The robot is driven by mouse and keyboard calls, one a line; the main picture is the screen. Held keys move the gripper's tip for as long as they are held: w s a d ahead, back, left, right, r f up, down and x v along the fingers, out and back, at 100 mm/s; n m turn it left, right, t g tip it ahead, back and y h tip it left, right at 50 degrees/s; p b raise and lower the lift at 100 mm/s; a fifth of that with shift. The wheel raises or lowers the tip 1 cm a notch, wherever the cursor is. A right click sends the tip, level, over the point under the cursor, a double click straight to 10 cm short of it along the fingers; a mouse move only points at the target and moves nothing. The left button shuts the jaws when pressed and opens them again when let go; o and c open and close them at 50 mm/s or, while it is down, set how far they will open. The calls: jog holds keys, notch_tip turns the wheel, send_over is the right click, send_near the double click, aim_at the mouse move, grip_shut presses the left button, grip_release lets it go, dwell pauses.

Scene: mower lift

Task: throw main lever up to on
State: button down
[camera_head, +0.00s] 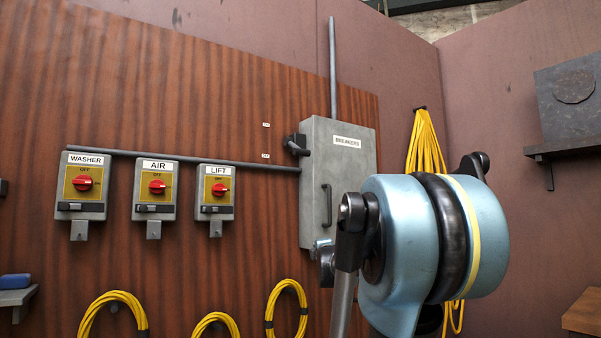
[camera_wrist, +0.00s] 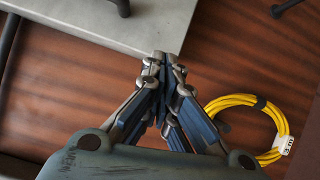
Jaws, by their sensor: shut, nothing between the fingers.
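The breaker box (camera_head: 338,190) is a grey cabinet labelled BREAKERS on the wood panel in the head view. The main lever (camera_head: 297,147) is a dark handle on the box's left side. Its grip tilts down, near the lower of two small labels (camera_head: 265,156); the label text is too small to read. My gripper (camera_wrist: 164,58) is shut and empty in the wrist view, its fingertips at the edge of the grey box (camera_wrist: 150,22); whether they touch it I cannot tell. In the head view my arm hides most of the gripper, low beside the box. I cannot make out the lever in the wrist view.
WASHER (camera_head: 83,185), AIR (camera_head: 155,188) and LIFT (camera_head: 216,190) switch boxes sit left of the box, under a conduit (camera_head: 200,160). Yellow cable coils (camera_head: 286,310) hang below. A door handle (camera_head: 327,205) sticks out from the box front.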

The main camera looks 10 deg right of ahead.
jog(key=w+r+n+t+y, duration=0.1)
jog(key=r+n, duration=0.1)
jog(key=r, duration=0.2)
jog(key=w+a+r+n+t+y, duration=0.1)
jog(key=r+n+t, duration=0.1)
jog(key=r+n, duration=0.1)
jog(key=w+r+n+t, duration=0.1)
jog(key=w+r+n, duration=0.1)
jog(key=r, duration=0.3)
jog(key=shift+a+r+n+t+y, duration=0.2)
jog(key=shift+n+t+y, duration=0.1)
jog(key=shift+n+y, duration=0.15)
jog(key=a+r+n+t+y, duration=0.2)
jog(key=a+r+n+y, duration=0.1)
jog(key=r+n+y, duration=0.7)
jog(key=n, duration=0.4)
jog(key=shift+a, duration=0.15)
jog(key=shift+w, duration=0.1)
jog(key=x, duration=1)
jog(key=shift+s+d+r, duration=0.25)
jog(key=shift+s+r, duration=0.05)
jog(key=shift+s, duration=0.3)
jog(key=shift+s+d+r, duration=0.25)
jog(key=shift+s+r, duration=0.05)
jog(key=shift+s, duration=0.25)
jog(key=shift+s+d+r, duration=0.25)
jog(key=shift+s+r, duration=0.05)
jog(key=shift+s, duration=0.3)
jog(key=shift+s+a+r, duration=0.1)
